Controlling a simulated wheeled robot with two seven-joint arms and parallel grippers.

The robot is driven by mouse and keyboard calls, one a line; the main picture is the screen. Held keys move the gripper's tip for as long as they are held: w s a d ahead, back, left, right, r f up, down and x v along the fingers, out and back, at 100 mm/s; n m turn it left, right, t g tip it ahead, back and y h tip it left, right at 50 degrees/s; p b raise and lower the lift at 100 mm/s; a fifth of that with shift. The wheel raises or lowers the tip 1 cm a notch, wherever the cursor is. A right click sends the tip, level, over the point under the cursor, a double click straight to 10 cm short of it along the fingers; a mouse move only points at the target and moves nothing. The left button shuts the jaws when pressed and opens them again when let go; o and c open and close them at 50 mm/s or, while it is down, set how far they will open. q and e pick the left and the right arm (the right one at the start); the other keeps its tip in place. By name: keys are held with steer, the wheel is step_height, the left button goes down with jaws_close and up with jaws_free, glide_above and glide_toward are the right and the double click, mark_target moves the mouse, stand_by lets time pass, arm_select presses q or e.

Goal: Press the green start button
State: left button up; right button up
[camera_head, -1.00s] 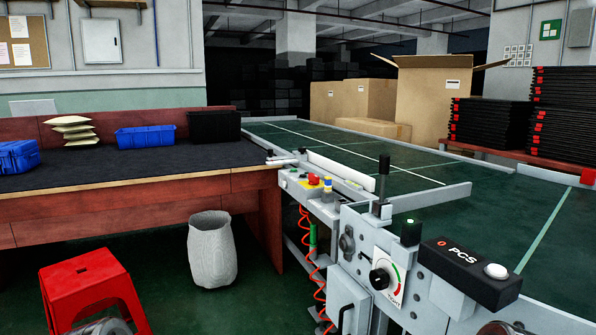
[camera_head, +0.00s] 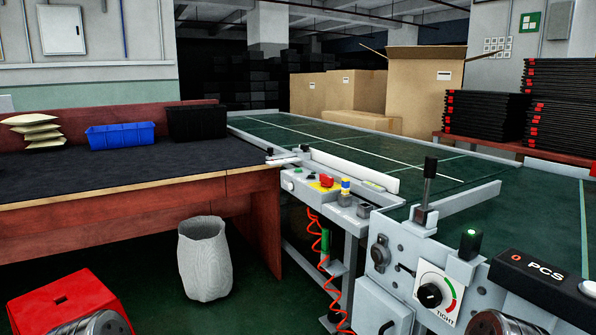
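A grey control box (camera_head: 310,190) at the conveyor's left edge carries a red knob (camera_head: 327,182) on yellow, a blue and yellow part, and a small pale button (camera_head: 290,185) whose colour is hard to tell. Neither of my grippers shows. Only rounded metallic parts, probably of my arms, enter at the bottom left and bottom right, apart from these controls.
A dark-topped workbench (camera_head: 130,175) fills the left. A black PCS counter (camera_head: 545,280) and dial (camera_head: 430,295) are at front right. Green floor shows between bin and conveyor frame.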

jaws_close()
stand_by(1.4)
